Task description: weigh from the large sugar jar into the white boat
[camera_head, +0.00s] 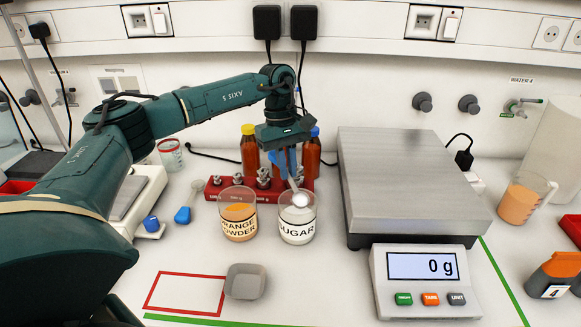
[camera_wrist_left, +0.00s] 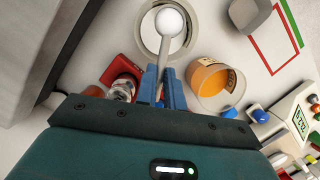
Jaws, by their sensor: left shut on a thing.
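The large sugar jar (camera_head: 297,232), a clear glass labelled SUGAR, stands in mid-table; it also shows in the left wrist view (camera_wrist_left: 148,43). My left gripper (camera_head: 286,168) is above the jar, its blue fingers (camera_wrist_left: 162,88) shut on the handle of a spoon (camera_wrist_left: 160,58). The spoon's round bowl (camera_head: 301,200) looks white and heaped, at the jar's mouth; I cannot tell whether it is inside or just above. A small boat (camera_head: 246,281), looking grey here, sits on the table beside a red outlined rectangle (camera_head: 187,293). My right gripper is not in view.
An orange powder jar (camera_head: 238,221) stands left of the sugar. Behind are a red rack (camera_head: 225,190) and brown bottles (camera_head: 249,150). A large scale (camera_head: 400,180) reading 0 g stands right. A smaller balance (camera_head: 152,190) is left, partly behind my arm.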

